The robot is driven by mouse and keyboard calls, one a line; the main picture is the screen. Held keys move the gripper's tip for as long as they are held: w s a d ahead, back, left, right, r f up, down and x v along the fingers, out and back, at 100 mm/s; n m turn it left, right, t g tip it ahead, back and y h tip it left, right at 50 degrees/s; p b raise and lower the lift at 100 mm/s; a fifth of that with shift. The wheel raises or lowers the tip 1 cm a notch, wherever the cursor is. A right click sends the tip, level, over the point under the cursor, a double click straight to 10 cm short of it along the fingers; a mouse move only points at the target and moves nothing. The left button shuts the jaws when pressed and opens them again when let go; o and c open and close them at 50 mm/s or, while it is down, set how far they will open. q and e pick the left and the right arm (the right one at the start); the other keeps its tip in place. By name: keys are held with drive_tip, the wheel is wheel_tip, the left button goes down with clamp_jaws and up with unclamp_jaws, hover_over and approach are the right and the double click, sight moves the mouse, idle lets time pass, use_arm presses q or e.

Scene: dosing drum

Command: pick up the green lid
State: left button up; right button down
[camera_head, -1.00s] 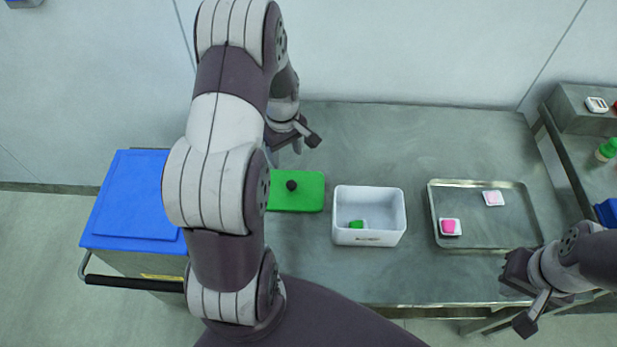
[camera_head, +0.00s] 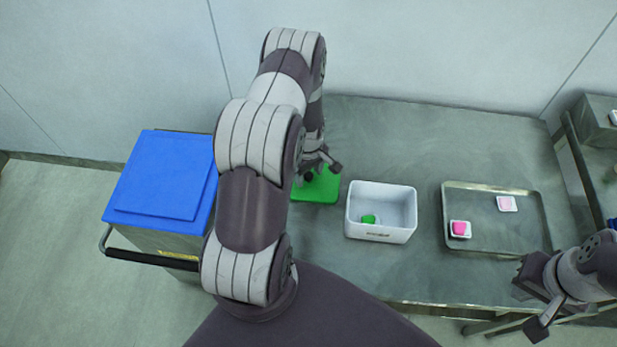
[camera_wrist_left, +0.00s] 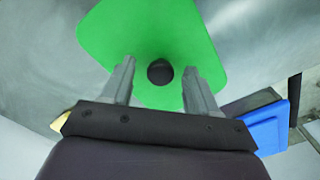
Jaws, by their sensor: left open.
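The green lid (camera_head: 325,189) lies flat on the metal table, left of the white box. My left arm hides part of it in the head view. It also shows in the left wrist view (camera_wrist_left: 150,40), with its round black knob (camera_wrist_left: 160,72) in the middle. My left gripper (camera_wrist_left: 158,80) is open over the lid, and the knob appears between its two fingers. I cannot tell whether the fingers touch the lid. In the head view my left gripper (camera_head: 318,172) is at the lid. My right gripper (camera_head: 528,305) is open and empty at the table's right front.
A white box (camera_head: 381,232) with a green item (camera_head: 369,219) inside stands right of the lid. A metal tray (camera_head: 490,249) holds two small dishes with pink items. A blue-lidded bin (camera_head: 165,180) stands at the left. The table behind the box is clear.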

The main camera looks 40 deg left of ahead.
use_arm(q)
clamp_jaws()
drive_tip(key=shift+r, duration=0.1)
